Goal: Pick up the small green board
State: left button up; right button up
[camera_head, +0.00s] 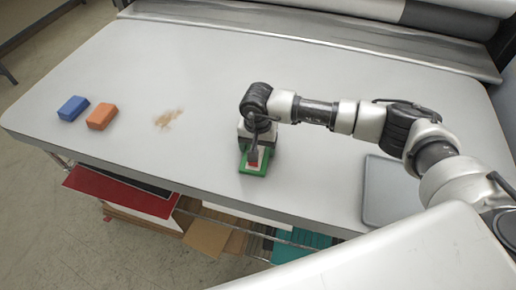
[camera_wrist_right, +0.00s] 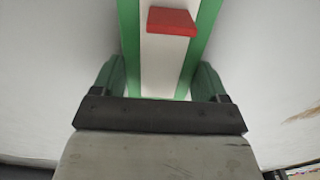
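The small green board (camera_head: 256,170) lies flat on the grey table near its front edge, with a pale middle strip and a red block (camera_head: 254,158) on top. My right gripper (camera_head: 254,150) is over its far part and hides some of it. In the right wrist view, the board (camera_wrist_right: 130,30) runs up between the two spread fingers of my right gripper (camera_wrist_right: 159,78), with the red block (camera_wrist_right: 172,21) ahead of them. The fingers are apart, one on either side of the board; whether they touch it I cannot tell. My left gripper is not in view.
A blue block (camera_head: 73,108) and an orange block (camera_head: 101,116) lie at the table's left, with a brown smudge (camera_head: 168,118) beside them. A grey tray (camera_head: 385,190) sits right of the board. A roller machine (camera_head: 320,42) spans the back. The table's middle left is clear.

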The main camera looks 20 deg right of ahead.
jog(key=shift+c, duration=0.4)
jog(key=shift+r+b, duration=0.55)
jog(key=shift+r, duration=0.4)
notch_tip(320, 180, up, 2)
jog(key=shift+w+b, duration=0.1)
jog(key=shift+b, duration=0.35)
jog(key=s+d+r+b, duration=0.3)
jog(key=s+r, duration=0.4)
jog(key=s, duration=0.4)
jog(key=shift+d, duration=0.5)
jog(key=shift+s, duration=0.1)
